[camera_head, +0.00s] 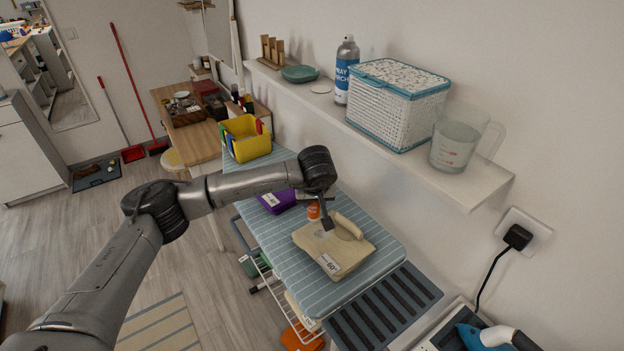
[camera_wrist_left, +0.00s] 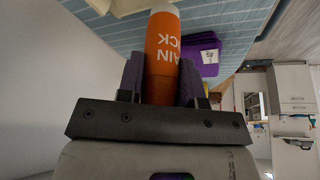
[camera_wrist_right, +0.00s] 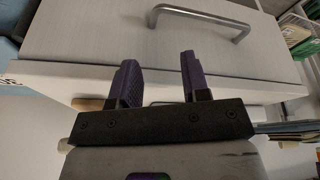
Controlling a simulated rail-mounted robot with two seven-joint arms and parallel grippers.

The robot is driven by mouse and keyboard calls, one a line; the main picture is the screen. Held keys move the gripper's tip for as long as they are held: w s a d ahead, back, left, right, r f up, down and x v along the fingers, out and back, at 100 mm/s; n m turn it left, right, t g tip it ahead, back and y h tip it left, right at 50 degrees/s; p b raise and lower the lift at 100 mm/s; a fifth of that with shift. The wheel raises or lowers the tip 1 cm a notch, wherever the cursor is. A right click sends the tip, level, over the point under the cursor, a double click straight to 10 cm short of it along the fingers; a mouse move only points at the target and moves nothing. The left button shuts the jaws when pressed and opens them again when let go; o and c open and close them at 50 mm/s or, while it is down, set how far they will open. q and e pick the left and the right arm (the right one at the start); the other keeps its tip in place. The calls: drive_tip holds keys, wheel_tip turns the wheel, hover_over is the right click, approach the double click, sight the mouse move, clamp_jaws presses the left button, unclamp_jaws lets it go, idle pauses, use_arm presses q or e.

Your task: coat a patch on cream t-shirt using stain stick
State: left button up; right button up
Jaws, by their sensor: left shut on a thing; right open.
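The cream t-shirt (camera_head: 335,246) lies folded on the blue striped ironing board (camera_head: 385,233), with a white tag marked 60° on its front edge. A rolled cream piece lies across its far right part. My left gripper (camera_head: 320,215) is over the shirt's far left edge. In the left wrist view, my left gripper (camera_wrist_left: 163,85) is shut on the orange stain stick (camera_wrist_left: 163,50), whose pale end points at the cream cloth. I cannot tell whether the stick touches it. My right gripper (camera_wrist_right: 160,80) is open and empty, in front of a white drawer (camera_wrist_right: 230,40) with a metal handle.
The wall shelf (camera_head: 480,183) above holds a spray can (camera_head: 346,72), a white basket (camera_head: 396,105) and a measuring jug (camera_head: 455,145). A blue iron (camera_head: 480,338) is at the lower right.

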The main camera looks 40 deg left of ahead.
use_arm(q)
drive_tip(key=shift+r, duration=0.7)
wheel_tip(320, 180, up, 2)
drive_tip(key=shift+r+p, duration=0.2)
drive_tip(key=shift+p, duration=0.95)
drive_tip(key=shift+r+p, duration=0.55)
drive_tip(key=shift+r, duration=0.1)
drive_tip(key=shift+a+f, duration=0.1)
drive_tip(key=shift+f, duration=0.05)
